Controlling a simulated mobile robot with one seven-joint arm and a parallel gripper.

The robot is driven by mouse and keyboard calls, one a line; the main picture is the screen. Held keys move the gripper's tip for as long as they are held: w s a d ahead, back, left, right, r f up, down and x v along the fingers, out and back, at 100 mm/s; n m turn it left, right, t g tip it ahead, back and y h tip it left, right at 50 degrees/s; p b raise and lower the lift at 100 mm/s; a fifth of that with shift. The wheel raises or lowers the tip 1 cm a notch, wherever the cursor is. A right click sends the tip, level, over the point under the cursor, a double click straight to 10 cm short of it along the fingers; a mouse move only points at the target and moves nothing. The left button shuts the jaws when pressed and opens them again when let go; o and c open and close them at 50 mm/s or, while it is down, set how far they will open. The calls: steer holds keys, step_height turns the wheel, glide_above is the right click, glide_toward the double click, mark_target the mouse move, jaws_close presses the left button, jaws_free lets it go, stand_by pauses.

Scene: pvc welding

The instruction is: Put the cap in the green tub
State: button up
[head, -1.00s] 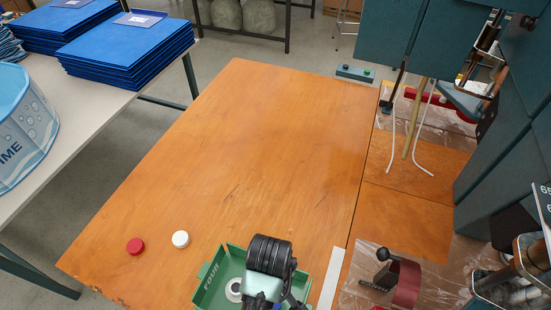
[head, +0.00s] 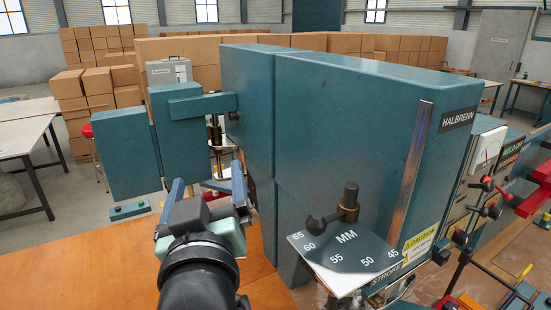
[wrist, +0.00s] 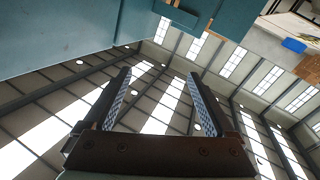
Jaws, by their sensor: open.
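My gripper (head: 208,186) is raised in the head view, in front of the teal welding machine, with its two fingers pointing up and apart. In the wrist view my gripper (wrist: 158,80) is open, with nothing between its ridged fingers and the roof behind them. No cap and no green tub show in either view now.
The teal machine (head: 365,120) stands close on the right of my gripper, with a stroke scale plate (head: 345,262) and a dark knob (head: 335,210) jutting out. The orange wooden table (head: 90,270) shows bare at lower left. Cardboard boxes (head: 100,85) stand far behind.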

steer(key=s+d+r+m+t+h, duration=0.1)
steer(key=s+d+r+t, duration=0.2)
steer(key=r, duration=0.4)
steer(key=s+d+r+m+t+h, duration=0.1)
steer(key=s+d+r+m+t, duration=0.1)
steer(key=r, duration=0.6)
steer(key=s+d+r+m+t+h, duration=0.1)
steer(key=s+d+r+m+t, duration=0.1)
steer(key=s+d+r+t, duration=0.2)
steer(key=s+d+r, duration=0.1)
steer(key=s+r, duration=0.2)
steer(key=r, duration=0.1)
steer(key=shift+d+h, duration=0.4)
